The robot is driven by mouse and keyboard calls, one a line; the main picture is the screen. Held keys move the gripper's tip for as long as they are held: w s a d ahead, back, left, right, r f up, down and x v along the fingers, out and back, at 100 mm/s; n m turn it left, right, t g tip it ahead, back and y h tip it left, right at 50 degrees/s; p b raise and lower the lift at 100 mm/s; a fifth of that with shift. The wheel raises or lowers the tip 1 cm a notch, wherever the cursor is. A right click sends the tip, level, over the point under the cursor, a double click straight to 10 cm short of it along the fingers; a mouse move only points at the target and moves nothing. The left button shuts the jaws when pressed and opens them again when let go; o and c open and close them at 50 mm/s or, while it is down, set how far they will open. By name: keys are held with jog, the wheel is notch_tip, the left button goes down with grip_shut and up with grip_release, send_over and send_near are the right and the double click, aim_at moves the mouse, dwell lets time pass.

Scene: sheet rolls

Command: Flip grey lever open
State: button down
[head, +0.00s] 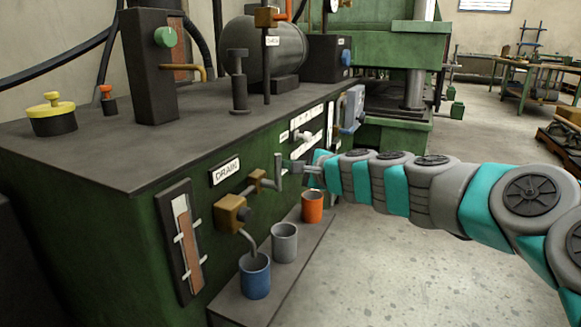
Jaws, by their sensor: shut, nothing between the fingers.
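A grey lever (278,169) stands roughly upright at the end of a brass valve (257,180) on the green machine's front, right of the DRAIN label (226,170). My gripper (292,166) is just right of this lever, its fingers pointing left at it. The fingers are shut with nothing held. I cannot tell whether the fingertips touch the lever. A second brass valve (231,213) with a bent spout (250,241) sits lower left. Another grey handle-like part (353,108) is on the panel farther back.
Blue (255,278), grey (284,244) and orange (312,207) cups stand on a ledge (240,311) below the valves. A sight gauge (186,245) is at the left. My arm comes in from the right over open floor (420,270).

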dwell(0.6)
jog(key=w+d+p, duration=0.1)
jog(key=w+d, duration=0.1)
jog(key=w, duration=0.1)
jog(key=s+d, duration=0.6)
jog(key=s, duration=0.1)
jog(key=shift+s+d+p, duration=0.2)
jog(key=shift+d+p, duration=0.05)
jog(key=shift+p, duration=0.15)
